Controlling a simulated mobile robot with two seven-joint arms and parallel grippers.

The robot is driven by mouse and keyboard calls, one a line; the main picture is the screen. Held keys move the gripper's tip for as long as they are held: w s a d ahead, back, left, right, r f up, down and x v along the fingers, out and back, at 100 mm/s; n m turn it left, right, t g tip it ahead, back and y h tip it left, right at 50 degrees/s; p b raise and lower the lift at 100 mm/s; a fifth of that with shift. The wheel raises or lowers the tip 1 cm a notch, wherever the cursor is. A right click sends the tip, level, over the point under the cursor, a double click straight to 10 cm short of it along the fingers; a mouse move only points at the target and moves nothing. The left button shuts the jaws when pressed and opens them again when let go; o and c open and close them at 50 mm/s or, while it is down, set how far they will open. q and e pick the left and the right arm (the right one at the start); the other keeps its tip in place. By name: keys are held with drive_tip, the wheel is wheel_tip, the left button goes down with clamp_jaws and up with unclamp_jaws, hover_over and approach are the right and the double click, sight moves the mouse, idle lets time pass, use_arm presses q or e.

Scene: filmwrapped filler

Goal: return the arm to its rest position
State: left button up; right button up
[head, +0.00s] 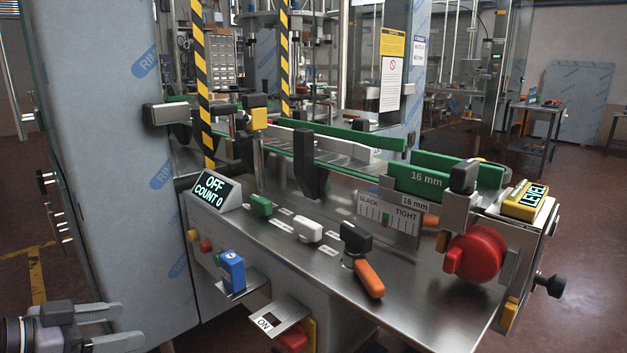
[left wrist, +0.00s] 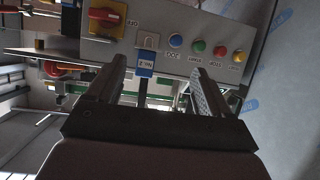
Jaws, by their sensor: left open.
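My left gripper (head: 128,325) is at the lower left of the head view, beside the machine's film-covered side panel and clear of it. Its two fingers are spread with nothing between them. The left wrist view shows the same open gripper (left wrist: 158,68) facing the control panel. A blue padlock (left wrist: 146,62) appears between the fingers there, but lies beyond them, ungripped. In the head view the blue padlock (head: 232,272) hangs at the machine's front, well right of the gripper. My right gripper is in neither view.
The steel machine deck (head: 300,262) carries a counter display (head: 212,190), an orange-handled lever (head: 368,278) and a red knob (head: 478,255). A metal bracket (head: 280,315) juts from its front. The film-covered panel (head: 120,200) stands close beside my left arm. Open floor (head: 30,275) lies left.

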use_arm(q)
drive_tip(key=s+d+f+n+y+p, duration=0.2)
drive_tip(key=s+f+p, duration=0.1)
drive_tip(key=f, duration=0.4)
drive_tip(key=s+d+f+n+y+p, duration=0.2)
drive_tip(key=f, duration=0.5)
drive_tip(key=s+d+f+y+p, duration=0.1)
drive_tip(key=s+d+f+p, duration=0.2)
drive_tip(key=s+d, duration=0.6)
drive_tip(key=shift+d+f+n+y+p, duration=0.3)
drive_tip(key=shift+d+p, duration=0.1)
drive_tip(key=shift+p, duration=0.5)
drive_tip(key=shift+s, duration=0.1)
